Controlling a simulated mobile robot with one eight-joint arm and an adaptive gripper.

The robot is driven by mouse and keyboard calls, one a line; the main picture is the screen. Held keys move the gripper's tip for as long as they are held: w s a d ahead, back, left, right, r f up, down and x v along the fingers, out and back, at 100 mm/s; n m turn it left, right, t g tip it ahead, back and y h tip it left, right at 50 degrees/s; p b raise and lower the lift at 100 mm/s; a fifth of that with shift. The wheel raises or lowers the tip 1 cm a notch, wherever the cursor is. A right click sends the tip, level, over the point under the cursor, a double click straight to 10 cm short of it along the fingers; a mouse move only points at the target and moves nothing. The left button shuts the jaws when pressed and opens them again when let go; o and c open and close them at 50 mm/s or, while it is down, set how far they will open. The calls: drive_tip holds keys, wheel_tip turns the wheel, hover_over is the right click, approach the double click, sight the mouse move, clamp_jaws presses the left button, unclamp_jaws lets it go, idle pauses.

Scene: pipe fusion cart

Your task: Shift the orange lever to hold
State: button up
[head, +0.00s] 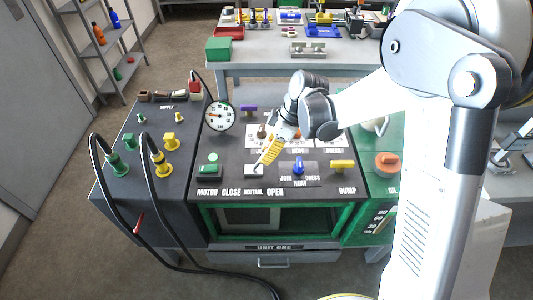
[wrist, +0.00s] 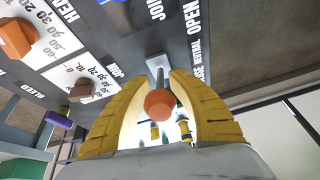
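The lever with an orange ball knob (wrist: 160,103) shows in the wrist view. It rises from a pale plate (wrist: 157,66) beside the lettering CLOSE, NEUTRAL, OPEN. The plate (head: 254,171) also shows in the head view, on the dark console top; the knob is hard to make out there. My gripper (head: 259,165) reaches down to this lever with its yellow fingers. In the wrist view, its fingers (wrist: 158,76) stand on both sides of the knob, with a visible gap on each side, so it looks open. I cannot read a HOLD label.
A blue lever (head: 298,166) and a yellow handle (head: 342,165) stand to the right. A green button (head: 208,169) is to the left. A dial gauge (head: 219,116) stands behind. Black hoses (head: 155,200) loop at the left. An orange knob (head: 389,160) sits on the green unit.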

clamp_jaws()
drive_tip(key=a+h+p, duration=0.1)
drive_tip(key=a+r+h+p, duration=0.1)
drive_tip(key=h, duration=0.1)
drive_tip(key=shift+a, duration=0.25)
drive_tip(key=shift+a+h, duration=0.6)
drive_tip(key=shift+h, duration=0.4)
drive_tip(key=shift+o, duration=1.8)
unclamp_jaws()
